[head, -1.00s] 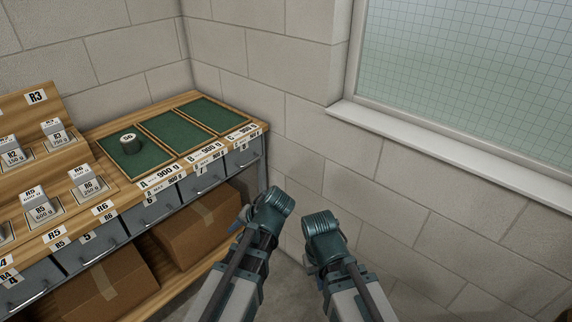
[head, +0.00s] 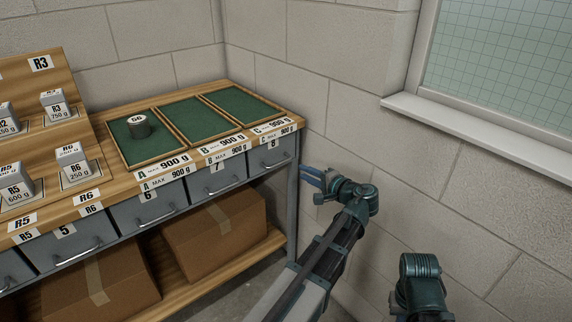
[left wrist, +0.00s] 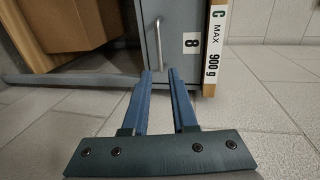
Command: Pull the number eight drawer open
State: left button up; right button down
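The number eight drawer (head: 272,155) is a grey drawer at the right end of the bench, under tray C. It is shut, with a bar handle on its front. In the left wrist view its handle (left wrist: 158,44) stands beyond my fingertips, left of the 8 label (left wrist: 191,43). My left gripper (head: 304,175) is at the right of the drawer, beside the bench's corner leg. Its two blue fingers (left wrist: 159,74) are apart with nothing between them. They are short of the handle, not touching it. My right arm shows at the bottom right, but its gripper fingers do not show.
Drawer seven (head: 218,178) is shut, left of number eight. The bench leg (head: 292,215) stands close to my left gripper. A cardboard box (head: 215,235) sits on the lower shelf. A block wall (head: 350,130) and window sill (head: 480,135) lie to the right.

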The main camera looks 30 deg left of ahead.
aim_at(281, 162)
pick_arm(q)
jog(key=b+x, duration=0.2)
jog(key=x, duration=1)
jog(key=shift+w+a+f, duration=0.1)
jog(key=shift+a, duration=0.3)
jog(key=shift+c, duration=0.3)
grip_shut()
dwell(0.4)
